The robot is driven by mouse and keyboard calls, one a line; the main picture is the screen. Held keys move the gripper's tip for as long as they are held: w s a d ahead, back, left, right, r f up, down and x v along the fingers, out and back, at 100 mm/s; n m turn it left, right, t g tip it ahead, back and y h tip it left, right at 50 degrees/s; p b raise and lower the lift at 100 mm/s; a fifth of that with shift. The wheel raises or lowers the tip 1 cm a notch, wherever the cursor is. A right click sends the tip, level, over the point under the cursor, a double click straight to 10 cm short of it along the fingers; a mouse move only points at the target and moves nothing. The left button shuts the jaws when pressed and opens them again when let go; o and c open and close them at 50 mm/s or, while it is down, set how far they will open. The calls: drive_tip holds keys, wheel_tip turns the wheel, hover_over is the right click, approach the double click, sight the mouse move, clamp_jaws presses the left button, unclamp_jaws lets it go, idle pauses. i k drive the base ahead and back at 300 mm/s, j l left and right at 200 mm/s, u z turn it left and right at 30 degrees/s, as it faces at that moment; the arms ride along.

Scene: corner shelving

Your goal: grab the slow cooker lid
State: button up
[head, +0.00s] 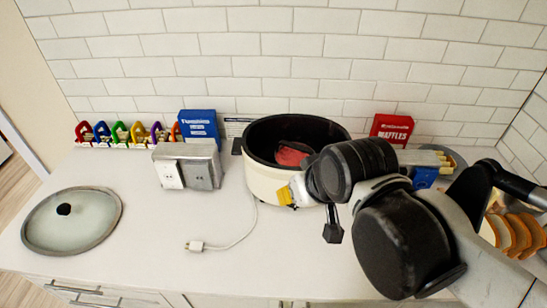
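The slow cooker lid (88,222), a round glass lid with a dark rim and a black knob (63,209), lies flat on the counter at the far left. The slow cooker (262,186), cream outside with a black inner pot, stands uncovered at the centre back, with something red inside. My gripper (333,232) is at the front right of the cooker, far to the right of the lid. A dark fingertip hangs low there; the rest is mostly hidden behind my arm, so its opening does not show.
A metal outlet box (190,166) stands between lid and cooker. A white plug and cord (222,244) lie on the counter. Colourful clips (120,134) and a blue box (199,126) line the wall. A red waffles box (391,130) and bread slices (519,235) are at right.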

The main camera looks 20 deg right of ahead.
sight(72, 221)
drive_tip(key=u, duration=1.4)
drive_tip(key=i+j+z, duration=0.2)
drive_tip(key=j+z, duration=0.2)
drive_tip(key=i+j+z, duration=0.15)
drive_tip(key=j+z, duration=0.25)
drive_tip(key=i+j+z, duration=0.1)
drive_tip(key=j+z, duration=1.1)
drive_tip(key=j, duration=0.15)
